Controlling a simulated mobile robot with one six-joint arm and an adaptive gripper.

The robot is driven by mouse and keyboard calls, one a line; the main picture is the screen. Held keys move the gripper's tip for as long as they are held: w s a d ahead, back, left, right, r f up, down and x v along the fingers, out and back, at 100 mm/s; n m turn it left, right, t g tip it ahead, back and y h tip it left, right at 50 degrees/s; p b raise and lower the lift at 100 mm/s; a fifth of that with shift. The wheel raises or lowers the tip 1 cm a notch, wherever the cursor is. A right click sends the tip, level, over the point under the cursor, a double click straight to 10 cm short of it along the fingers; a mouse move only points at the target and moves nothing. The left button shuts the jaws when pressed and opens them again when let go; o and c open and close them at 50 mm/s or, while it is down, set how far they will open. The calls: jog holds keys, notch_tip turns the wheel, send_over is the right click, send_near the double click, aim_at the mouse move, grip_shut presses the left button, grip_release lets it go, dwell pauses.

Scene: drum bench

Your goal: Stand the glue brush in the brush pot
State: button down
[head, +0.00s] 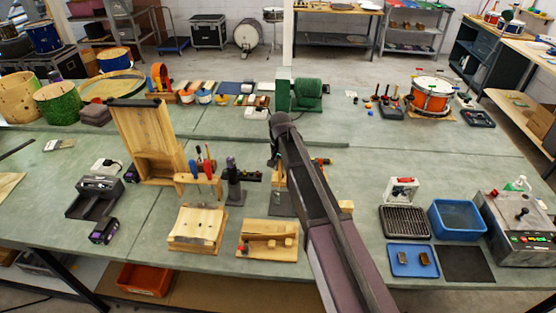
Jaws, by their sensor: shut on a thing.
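My arm reaches from the bottom edge up to the bench middle. My gripper (273,157) appears small and dark at its far end, pointing down, partly hidden by the arm. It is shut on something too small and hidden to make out. A flat brush with a pale handle (60,144) lies on the bench at the left; I cannot tell if it is the glue brush. I cannot pick out the brush pot with certainty; part of the bench behind my arm is hidden.
A wooden stand (149,140), a wooden rack of screwdrivers (198,183) and wooden fixtures (197,228) crowd the left middle. A green machine (305,90) and orange drum (431,97) stand behind. A blue bin (457,219) is at right. Bare bench (400,150) lies right of my arm.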

jog(key=shift+d, duration=0.2)
jog(key=shift+w+n, duration=0.15)
jog(key=shift+n, duration=0.25)
jog(key=shift+w+a+n+t+y, duration=0.15)
jog(key=shift+w+n+t, duration=0.05)
jog(key=shift+n, duration=0.4)
jog(key=shift+w+a+n+t+y, duration=0.1)
jog(key=shift+w+n+t+y, duration=0.1)
jog(key=shift+n, duration=0.4)
jog(key=n, duration=0.1)
jog(key=w+n, duration=0.1)
jog(key=n, duration=0.1)
jog(key=a+n+t, duration=0.1)
jog(key=n, duration=0.1)
jog(key=shift+w+r+y, duration=0.1)
jog(key=shift+w+y, duration=0.25)
jog(key=shift+w, duration=0.05)
jog(key=shift+f+b, duration=0.2)
jog(key=shift+b, duration=0.1)
jog(key=shift+f+b, duration=1.55)
jog(key=shift+f, duration=0.15)
notch_tip(320, 180, down, 6)
jog(key=b, duration=0.6)
jog(key=shift+f+b, duration=0.15)
jog(key=shift+b, duration=0.15)
